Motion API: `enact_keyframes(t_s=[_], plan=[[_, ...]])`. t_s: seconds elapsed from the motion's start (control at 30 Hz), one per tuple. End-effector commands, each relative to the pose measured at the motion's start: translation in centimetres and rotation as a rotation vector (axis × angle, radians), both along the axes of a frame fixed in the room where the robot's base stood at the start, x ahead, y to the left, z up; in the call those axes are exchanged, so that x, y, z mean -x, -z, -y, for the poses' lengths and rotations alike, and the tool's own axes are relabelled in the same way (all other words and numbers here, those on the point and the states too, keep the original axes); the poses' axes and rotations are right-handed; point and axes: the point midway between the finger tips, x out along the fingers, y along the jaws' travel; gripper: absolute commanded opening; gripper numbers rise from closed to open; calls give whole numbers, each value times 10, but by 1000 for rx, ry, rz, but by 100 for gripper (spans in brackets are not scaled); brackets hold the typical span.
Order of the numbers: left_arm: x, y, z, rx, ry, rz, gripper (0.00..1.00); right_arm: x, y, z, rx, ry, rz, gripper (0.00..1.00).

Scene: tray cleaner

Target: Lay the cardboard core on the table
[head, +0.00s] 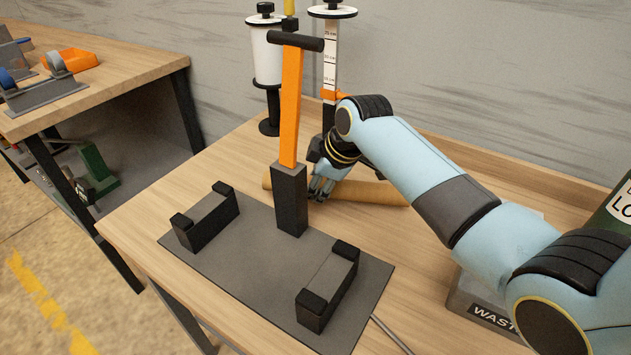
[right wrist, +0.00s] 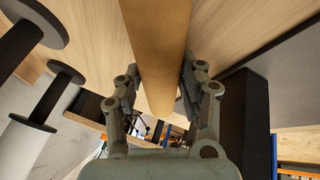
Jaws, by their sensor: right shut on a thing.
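The cardboard core (head: 378,192) is a brown tube lying level, low over the wooden table (head: 235,165) behind the dark stand. I cannot tell whether its underside touches the table. In the right wrist view the core (right wrist: 157,45) runs between the two fingers of the gripper (right wrist: 160,82). My left gripper is not in view.
The stand (head: 265,260) has a post with an orange lever (head: 291,105) and two cradle blocks. Behind are a white roll (head: 267,55) on a spindle and a scaled column (head: 330,60).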

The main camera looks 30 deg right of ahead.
Motion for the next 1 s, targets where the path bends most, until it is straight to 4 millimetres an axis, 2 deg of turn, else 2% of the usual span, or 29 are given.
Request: enact_keyframes(t_s=[0.5,0.53,0.7,1.0], plan=[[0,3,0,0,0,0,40,0,12,0,0,0,1,6],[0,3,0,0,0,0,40,0,12,0,0,0,0,40],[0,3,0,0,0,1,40,0,12,0,0,0,0,62],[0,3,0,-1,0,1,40,1,11,0,0,0,-1,62]])
